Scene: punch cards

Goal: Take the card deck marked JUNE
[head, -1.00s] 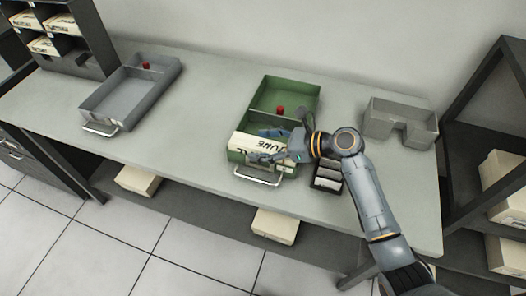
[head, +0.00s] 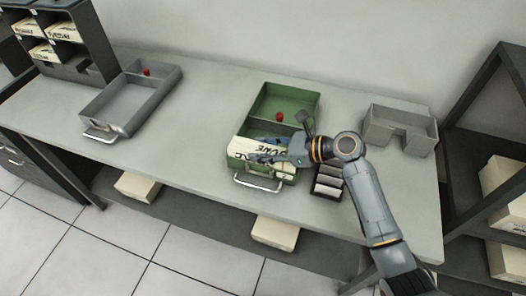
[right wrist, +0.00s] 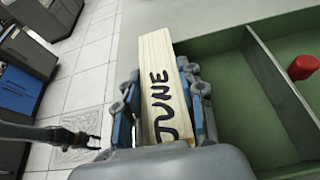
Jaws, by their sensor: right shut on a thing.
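The card deck marked JUNE (head: 248,148) is a pale block with black lettering. My right gripper (head: 268,152) is shut on it. In the right wrist view the deck (right wrist: 160,85) lies between the two blue-grey fingers, the word JUNE facing the camera. In the head view the deck is at the front compartment of the green tray (head: 262,180), overlapping its left wall; its exact height is hard to tell. My left gripper (right wrist: 82,141) shows small in the right wrist view, fingers apart and empty, away from the deck. It is not in the head view.
The green tray has a divider and a red knob (head: 279,117). A black card holder (head: 328,182) stands just right of it. A grey tray (head: 120,105) is at the left, a grey notched bin (head: 385,130) at the right. The table (head: 200,130) is clear between the two trays.

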